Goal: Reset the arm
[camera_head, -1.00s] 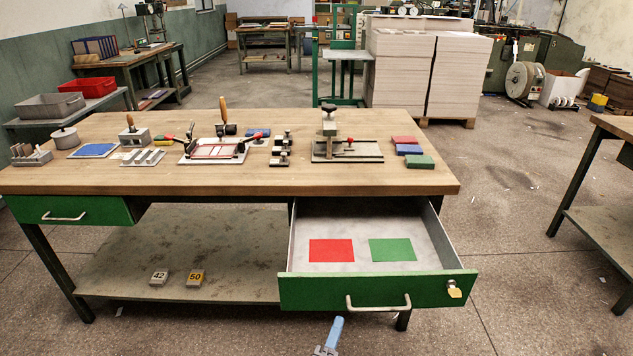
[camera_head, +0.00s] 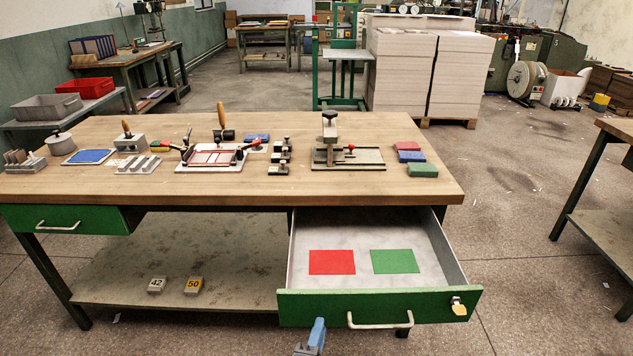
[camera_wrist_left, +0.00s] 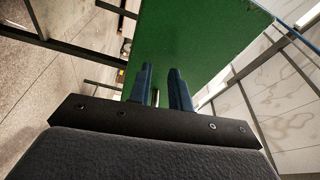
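My left gripper (camera_head: 316,332) shows at the bottom edge of the head view, in front of the open drawer's green front (camera_head: 376,307) and left of its metal handle (camera_head: 381,321). In the left wrist view its two blue fingers (camera_wrist_left: 160,88) stand apart with a gap between them, and the green panel (camera_wrist_left: 190,45) fills the background. A small pale bit shows in the gap, but I cannot tell whether the fingers touch it. Most of my left arm is out of the head view. My right gripper is not in view.
The pulled-out drawer holds a red sheet (camera_head: 332,262) and a green sheet (camera_head: 395,261). The workbench (camera_head: 230,187) above carries several tools and fixtures. A closed green drawer (camera_head: 65,219) is at the left. Open floor lies right of the bench, before another table (camera_head: 603,222).

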